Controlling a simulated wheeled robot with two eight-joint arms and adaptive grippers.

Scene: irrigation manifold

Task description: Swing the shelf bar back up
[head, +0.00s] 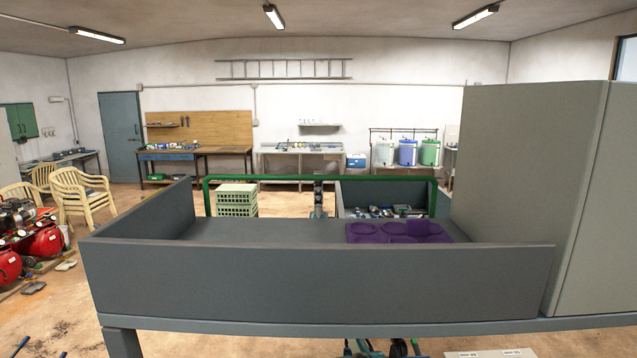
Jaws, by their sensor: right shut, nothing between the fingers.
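The green shelf bar (265,178) shows as a long, level rail with an upright leg at each end. It stands behind the grey shelf (270,231), whose surface hides the lower ends of the legs. What looks like my right gripper (319,187) is small and upright at about the middle of the bar. It is shut and empty. Whether it touches the bar I cannot tell. The shelf hides what is below it. My left gripper is not in view.
A grey front panel (310,285) and a tall grey cabinet (520,160) at the right close in the shelf. A purple tray (362,238) lies on its right part; the left part is clear. Green crates (237,199) and a grey bin (385,189) show behind.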

